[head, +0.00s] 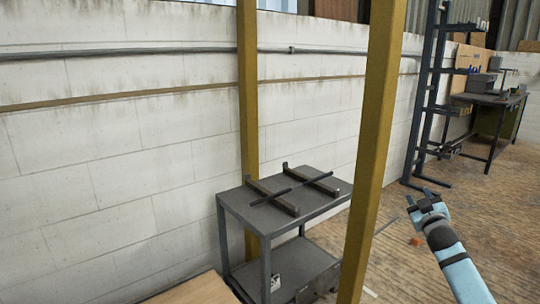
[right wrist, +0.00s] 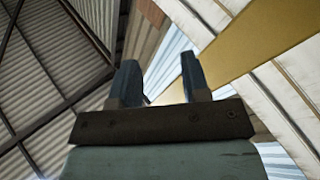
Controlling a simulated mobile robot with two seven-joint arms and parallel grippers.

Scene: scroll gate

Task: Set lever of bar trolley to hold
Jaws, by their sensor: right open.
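The bar trolley (head: 235,208) is a grey metal cart with two shelves, beside the white wall. Two short dark rails lie on its top, with a thin dark bar (head: 292,187) across them. I cannot make out a lever or its setting; a yellow post hides part of the trolley's right side. My right gripper (head: 423,195) is raised to the right of that post, clear of the trolley. In the right wrist view its two fingers (right wrist: 160,78) stand apart with nothing between them, pointing towards the roof. My left gripper is not in view.
Two yellow posts stand by the trolley, one behind it (head: 248,90) and one in front (head: 372,150). A dark rack (head: 425,105) and a workbench (head: 490,98) stand at the back right. A brown board (head: 195,290) lies at the bottom.

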